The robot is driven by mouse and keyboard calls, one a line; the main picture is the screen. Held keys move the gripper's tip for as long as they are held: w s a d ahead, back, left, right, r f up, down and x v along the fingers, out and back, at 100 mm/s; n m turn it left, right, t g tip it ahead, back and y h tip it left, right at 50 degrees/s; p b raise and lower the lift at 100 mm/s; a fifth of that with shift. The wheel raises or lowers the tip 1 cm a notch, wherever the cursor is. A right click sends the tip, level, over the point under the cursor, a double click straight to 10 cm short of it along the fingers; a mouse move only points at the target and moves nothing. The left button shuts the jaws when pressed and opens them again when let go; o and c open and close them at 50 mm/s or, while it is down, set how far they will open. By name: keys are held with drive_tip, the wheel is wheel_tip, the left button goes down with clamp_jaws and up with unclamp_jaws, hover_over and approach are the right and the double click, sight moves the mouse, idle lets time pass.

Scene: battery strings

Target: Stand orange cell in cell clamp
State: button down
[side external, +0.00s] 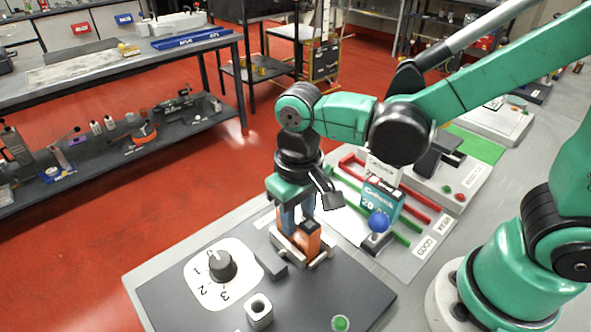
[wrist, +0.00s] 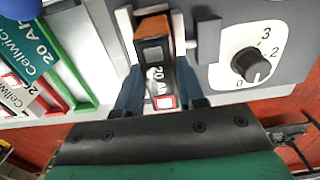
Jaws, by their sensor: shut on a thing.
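The orange cell (side external: 308,241) is upright in the side view, low in the cell clamp (side external: 318,262) on the dark grey board.
A dial (side external: 222,266) numbered on a white plate is left of the clamp. A blue ball knob (side external: 379,221), a teal box (side external: 383,201) and red and green rails are to the right.

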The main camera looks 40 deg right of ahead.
drive_tip(key=shift+f, duration=0.25)
idle(0.6)
drive_tip(key=shift+c, duration=2.2)
unclamp_jaws()
drive_tip(key=shift+r, duration=2.8)
drive_tip(key=d+r+t, duration=0.1)
drive_tip(key=d+t, duration=0.6)
drive_tip(key=d, duration=0.4)
drive_tip(key=shift+w+r, duration=0.35)
